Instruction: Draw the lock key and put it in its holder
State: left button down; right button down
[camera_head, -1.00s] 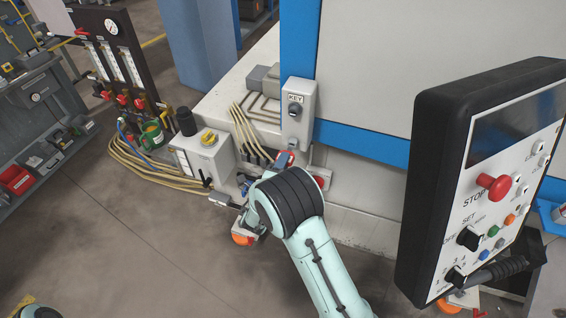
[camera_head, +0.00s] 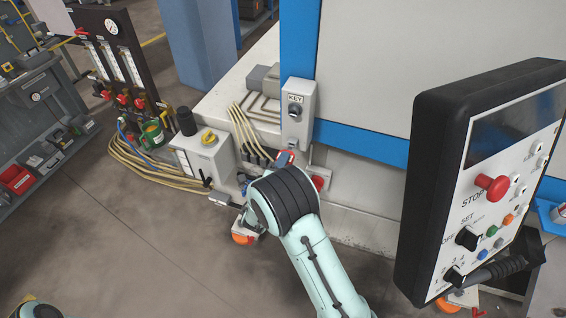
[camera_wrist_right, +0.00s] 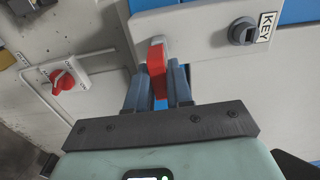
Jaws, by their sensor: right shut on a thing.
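The red lock key (camera_wrist_right: 157,57) is between the two fingers of my right gripper (camera_wrist_right: 158,88), which is shut on it. Its upper end meets the lower part of the grey box; I cannot tell how deep it sits there. In the head view a little red shows at my right gripper (camera_head: 284,160), just below the box, and my own wrist covers most of it. A dark round socket (camera_wrist_right: 243,33) beside the KEY label is on the same box (camera_head: 299,110), above the key in the head view. My left gripper is out of view.
A red rotary switch (camera_wrist_right: 62,81) on a white plate is near the box; it also shows in the head view (camera_head: 318,182). A control panel (camera_head: 480,190) stands close on the right. Cables (camera_head: 150,170) and a small grey box (camera_head: 205,157) lie to the left.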

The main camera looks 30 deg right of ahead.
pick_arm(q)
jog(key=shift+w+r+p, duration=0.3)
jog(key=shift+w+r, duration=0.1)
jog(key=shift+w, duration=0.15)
pick_arm(e)
jog(key=shift+x, duration=0.8)
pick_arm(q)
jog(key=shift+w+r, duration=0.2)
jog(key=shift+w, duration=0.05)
pick_arm(e)
jog(key=shift+x, duration=0.75)
jog(key=c, duration=0.9)
grip_release()
jog(key=shift+c, duration=0.2)
pick_arm(q)
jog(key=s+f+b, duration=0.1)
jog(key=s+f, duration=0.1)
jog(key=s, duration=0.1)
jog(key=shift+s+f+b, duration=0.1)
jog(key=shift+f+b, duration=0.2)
jog(key=shift+b, duration=0.1)
pick_arm(e)
jog(key=v, duration=1.3)
jog(key=shift+s+a, duration=0.15)
